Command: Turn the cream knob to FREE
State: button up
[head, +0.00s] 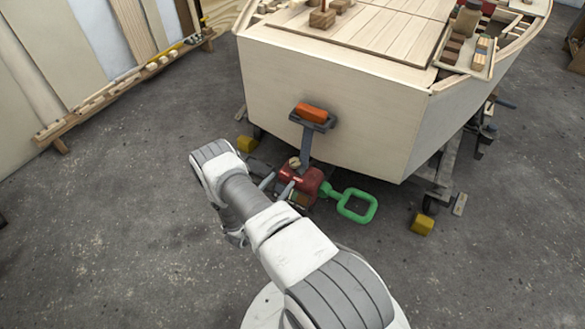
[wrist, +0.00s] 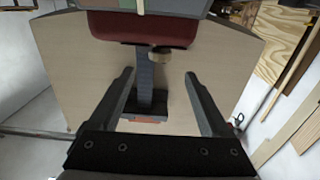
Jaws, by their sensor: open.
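The cream knob (head: 295,163) sits at the top of a red housing (head: 309,181) by the hull's transom, beside a grey upright post. In the wrist view a small beige knob (wrist: 190,52) shows under the edge of the red housing (wrist: 140,30). My gripper (wrist: 158,75) is open and empty, with its fingers apart on either side of the post in that view. In the head view my gripper (head: 278,186) is at the housing's left side. I cannot read any FREE marking.
A green loop handle (head: 357,206) sticks out right of the housing. The grey post (head: 307,145) rises to a clamp with an orange block (head: 312,112) on the plywood hull (head: 350,75). Yellow chocks (head: 422,222) stand by the trailer. The floor at left is clear.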

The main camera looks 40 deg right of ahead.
aim_at(292, 167)
jog(key=b+x, duration=0.2)
jog(key=x, duration=0.7)
jog(key=shift+w, duration=0.1)
grip_shut()
